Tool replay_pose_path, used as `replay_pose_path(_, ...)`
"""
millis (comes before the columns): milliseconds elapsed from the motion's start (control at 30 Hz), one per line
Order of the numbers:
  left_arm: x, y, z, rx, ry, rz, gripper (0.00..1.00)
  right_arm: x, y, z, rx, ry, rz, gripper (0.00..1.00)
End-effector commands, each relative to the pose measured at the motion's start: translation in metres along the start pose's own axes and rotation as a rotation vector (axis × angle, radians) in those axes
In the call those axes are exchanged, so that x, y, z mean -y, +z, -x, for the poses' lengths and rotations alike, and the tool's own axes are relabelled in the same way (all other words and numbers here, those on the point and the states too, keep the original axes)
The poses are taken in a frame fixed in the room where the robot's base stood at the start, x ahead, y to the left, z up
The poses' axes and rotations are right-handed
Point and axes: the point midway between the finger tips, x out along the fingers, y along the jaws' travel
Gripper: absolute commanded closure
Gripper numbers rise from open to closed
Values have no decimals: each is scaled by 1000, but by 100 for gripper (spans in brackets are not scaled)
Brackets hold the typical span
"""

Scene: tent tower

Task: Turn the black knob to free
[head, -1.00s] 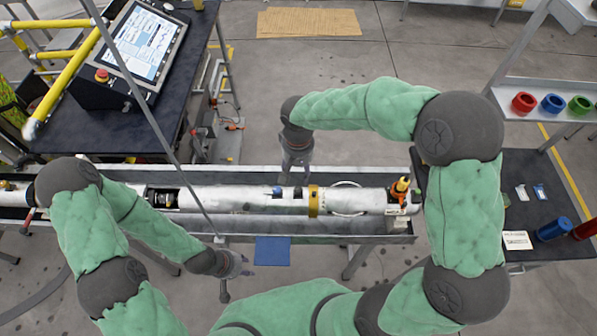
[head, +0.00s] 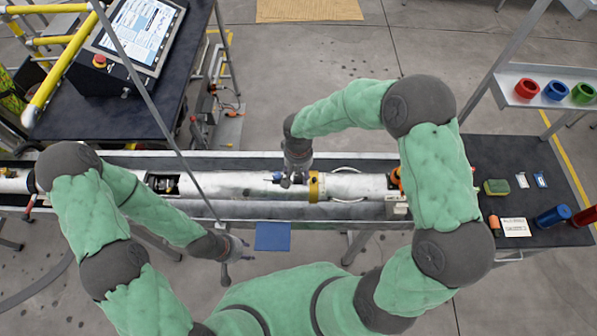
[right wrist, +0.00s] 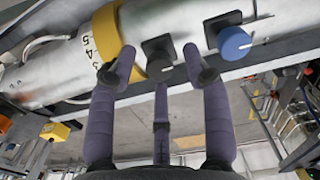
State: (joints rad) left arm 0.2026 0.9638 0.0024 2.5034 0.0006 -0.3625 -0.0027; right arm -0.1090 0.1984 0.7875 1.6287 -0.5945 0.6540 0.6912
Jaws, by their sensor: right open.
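The black knob (right wrist: 158,52) is a square black piece on the silver tube (right wrist: 60,75), beside a yellow ring with numbers (right wrist: 112,38). My right gripper (right wrist: 160,65) is open, with its fingers spread on either side of the black knob; I cannot tell whether they touch it. In the head view my right gripper (head: 291,180) is over the tube and largely hides the knob. A round blue knob (right wrist: 234,43) sits to the right of the black one in the wrist view. My left gripper (head: 235,256) is in front of the trough, empty, with fingers apart.
The tube lies in a long metal trough (head: 240,157). A blue sheet (head: 272,236) is at its front edge. A control screen (head: 140,30) stands on the left table. The right table (head: 480,160) holds a sponge, cards and cylinders. Coloured rings (head: 555,90) sit on a shelf.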

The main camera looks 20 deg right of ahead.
Motion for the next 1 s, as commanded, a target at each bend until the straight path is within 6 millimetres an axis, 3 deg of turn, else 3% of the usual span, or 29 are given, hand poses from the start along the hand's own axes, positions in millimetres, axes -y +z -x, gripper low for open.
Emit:
replay_pose_path(233, 0, 0, 0, 0, 0, 0, 60, 0, 0, 0, 0, 0, 0, 53)
replay_pose_path(400, 0, 0, 0, 0, 0, 0, 60, 0, 0, 0, 1, 0, 0, 100)
replay_pose_path(767, 0, 0, -1, 0, 0, 0, 60, 0, 0, -1, 2, 0, 26, 100)
replay_pose_path(1000, 1, 0, -3, 0, 0, 0, 60, 0, 0, -1, 2, 0, 146, 100)
